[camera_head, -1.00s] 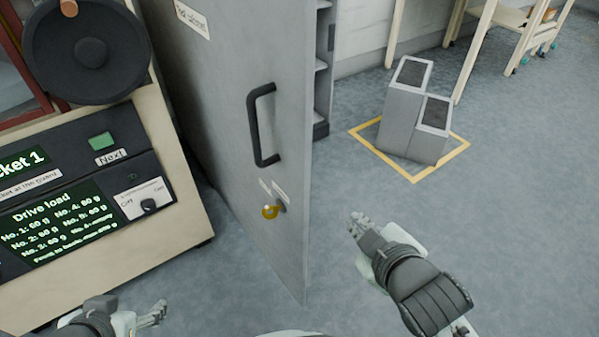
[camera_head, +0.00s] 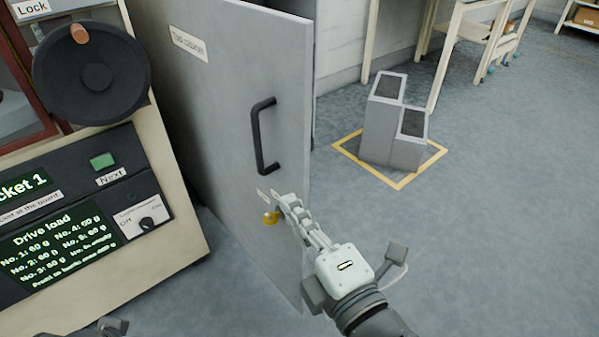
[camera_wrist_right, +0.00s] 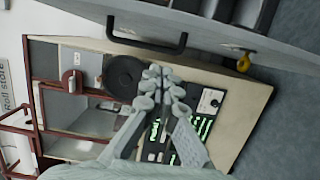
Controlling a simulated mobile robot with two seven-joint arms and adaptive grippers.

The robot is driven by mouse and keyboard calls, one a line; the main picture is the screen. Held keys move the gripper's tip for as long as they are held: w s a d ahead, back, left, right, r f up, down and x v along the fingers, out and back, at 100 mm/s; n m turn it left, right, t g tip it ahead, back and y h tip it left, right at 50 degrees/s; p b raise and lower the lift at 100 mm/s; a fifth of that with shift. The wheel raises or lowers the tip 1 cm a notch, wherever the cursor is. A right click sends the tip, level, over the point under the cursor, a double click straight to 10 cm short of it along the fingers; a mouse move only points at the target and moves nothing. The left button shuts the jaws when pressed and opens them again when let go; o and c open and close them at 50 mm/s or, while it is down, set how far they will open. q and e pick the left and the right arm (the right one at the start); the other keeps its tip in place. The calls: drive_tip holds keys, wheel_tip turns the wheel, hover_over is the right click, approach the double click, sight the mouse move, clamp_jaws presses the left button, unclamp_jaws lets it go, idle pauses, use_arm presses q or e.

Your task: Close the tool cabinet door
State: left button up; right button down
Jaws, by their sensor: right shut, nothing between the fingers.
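The grey tool cabinet door (camera_head: 225,110) stands ajar in the head view, with a black bar handle (camera_head: 263,137) and a yellow key-like piece (camera_head: 270,218) below it. My right gripper (camera_head: 284,204) is shut and empty, its fingertips over the door's face beside the yellow piece; I cannot tell whether they touch. In the right wrist view my shut fingers (camera_wrist_right: 160,72) show in front of the control panel, with the door handle (camera_wrist_right: 148,45) and yellow piece (camera_wrist_right: 243,63) above. The cabinet's inside is mostly hidden. My left gripper (camera_head: 112,326) barely shows at the bottom edge.
A beige machine with a dark wheel (camera_head: 92,72) and a control panel (camera_head: 75,215) stands left of the door. Grey bins (camera_head: 390,130) stand inside a yellow floor outline at the right. A wooden table (camera_head: 455,45) is behind.

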sight(300, 177)
use_arm(q)
drive_tip(key=shift+p+x, duration=0.3)
drive_tip(key=shift+x, duration=0.7)
use_arm(e)
drive_tip(key=shift+w+d, duration=0.2)
drive_tip(key=shift+w, duration=1)
drive_tip(key=shift+w+d, duration=0.15)
drive_tip(key=shift+w, duration=1.05)
drive_tip(key=shift+w+d, duration=0.2)
drive_tip(key=shift+w, duration=1)
use_arm(q)
drive_tip(key=shift+d, duration=0.15)
use_arm(e)
drive_tip(key=shift+w+d, duration=0.1)
